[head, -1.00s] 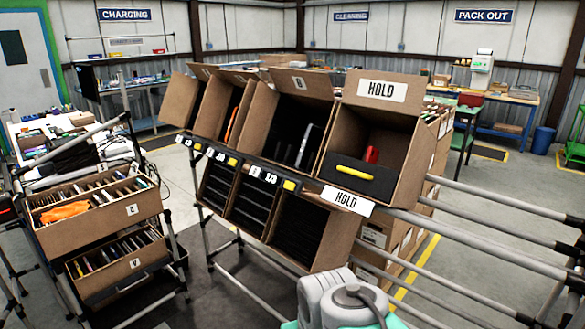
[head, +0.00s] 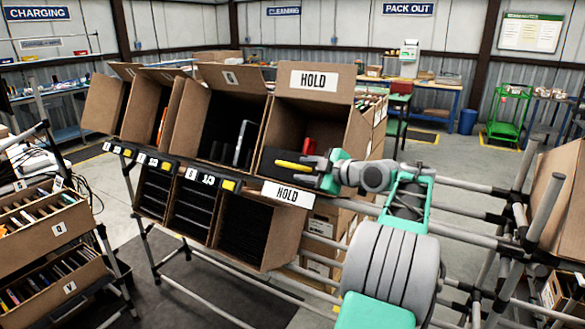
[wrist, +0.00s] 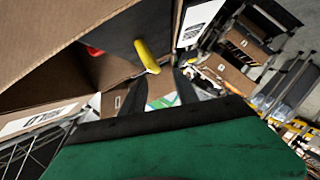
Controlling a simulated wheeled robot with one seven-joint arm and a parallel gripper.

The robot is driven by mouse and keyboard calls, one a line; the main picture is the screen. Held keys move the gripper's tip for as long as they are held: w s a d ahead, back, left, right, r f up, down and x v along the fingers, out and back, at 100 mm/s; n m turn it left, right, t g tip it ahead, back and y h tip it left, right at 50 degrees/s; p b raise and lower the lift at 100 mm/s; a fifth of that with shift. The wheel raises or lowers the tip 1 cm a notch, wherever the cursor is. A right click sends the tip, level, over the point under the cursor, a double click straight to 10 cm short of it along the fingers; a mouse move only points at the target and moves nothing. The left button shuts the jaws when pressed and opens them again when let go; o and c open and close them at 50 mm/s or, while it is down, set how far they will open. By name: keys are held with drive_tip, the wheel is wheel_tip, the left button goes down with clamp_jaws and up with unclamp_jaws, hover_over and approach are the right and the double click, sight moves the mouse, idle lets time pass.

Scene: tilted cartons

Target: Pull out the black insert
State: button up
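The black insert (head: 282,155) sits in the front of the tilted carton marked HOLD (head: 345,118), with a yellow handle (head: 293,166) on its face. In the wrist view the insert (wrist: 118,45) is a dark panel, and its yellow handle (wrist: 147,57) points toward my fingers. My gripper (head: 318,172) is just right of the handle in the head view. In the wrist view my gripper (wrist: 159,76) has its two dark fingers apart. The handle's near end is at or just beyond the fingertips; contact cannot be told. A red item (head: 309,146) shows behind the insert.
More tilted cartons (head: 190,115) with dark contents stand left of the HOLD carton. Below it is a lower carton (head: 262,228) and a white HOLD label (head: 287,194). Rack tubes (head: 460,187) run to the right. A brown carton (head: 560,190) stands at the far right.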

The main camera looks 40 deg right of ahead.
sight(296, 166)
drive_tip(key=shift+s+d+r, duration=0.2)
drive_tip(key=shift+s+d, duration=0.1)
drive_tip(key=shift+d, duration=0.2)
drive_tip(key=p+x, duration=0.2)
drive_tip(key=x, duration=0.5)
drive_tip(key=shift+w, duration=0.35)
clamp_jaws()
idle(0.6)
